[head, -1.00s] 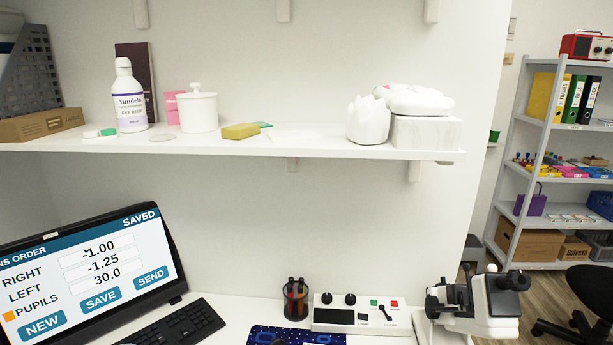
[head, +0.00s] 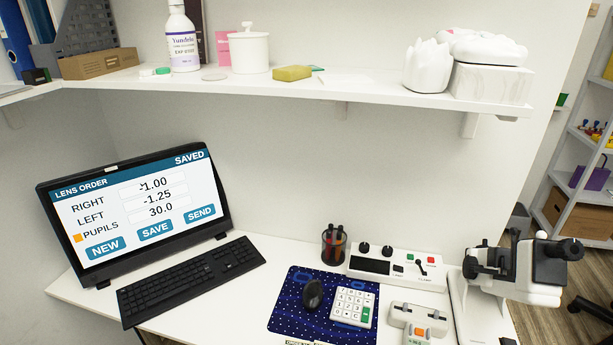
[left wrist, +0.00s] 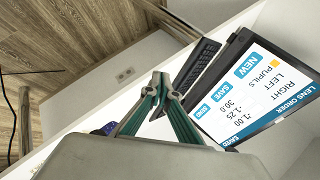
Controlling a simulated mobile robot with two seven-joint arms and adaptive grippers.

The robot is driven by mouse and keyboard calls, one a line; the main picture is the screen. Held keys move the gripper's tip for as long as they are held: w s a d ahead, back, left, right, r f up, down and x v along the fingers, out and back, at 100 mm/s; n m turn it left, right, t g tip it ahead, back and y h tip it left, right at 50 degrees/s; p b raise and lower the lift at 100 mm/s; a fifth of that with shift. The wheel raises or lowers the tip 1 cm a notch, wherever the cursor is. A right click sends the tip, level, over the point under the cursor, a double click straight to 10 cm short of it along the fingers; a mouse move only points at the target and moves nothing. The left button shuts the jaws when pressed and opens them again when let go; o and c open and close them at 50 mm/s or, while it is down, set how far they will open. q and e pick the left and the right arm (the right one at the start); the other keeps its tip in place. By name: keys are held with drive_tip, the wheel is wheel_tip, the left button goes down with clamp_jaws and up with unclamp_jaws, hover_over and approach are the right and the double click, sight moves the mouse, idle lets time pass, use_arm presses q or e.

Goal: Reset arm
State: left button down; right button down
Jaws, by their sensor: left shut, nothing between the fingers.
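My left gripper (left wrist: 160,84) shows in the left wrist view, its green and grey fingers closed together with nothing between them. It is near the desk and the monitor, which shows in that view at the right. Neither gripper shows in the head view. The monitor (head: 135,210) stands on the desk at the left in the head view. Its screen reads LENS ORDER, SAVED, with right -1.00, left -1.25 and pupils 30.0. A black keyboard (head: 190,280) lies in front of it.
The desk holds a blue mat (head: 285,318) with a mouse (head: 312,293) and a keypad (head: 353,307), a pen cup (head: 333,244), a control box (head: 395,264) and a black and white instrument (head: 520,268). A white shelf (head: 390,97) with bottles and boxes hangs above.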

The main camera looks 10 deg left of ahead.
use_arm(q)
drive_tip(key=d+f+n+t+h, duration=0.3)
drive_tip(key=d+f+h, duration=0.3)
drive_tip(key=d+f, duration=0.8)
drive_tip(key=shift+w+f+h, duration=0.3)
drive_tip(key=shift+f, duration=1.05)
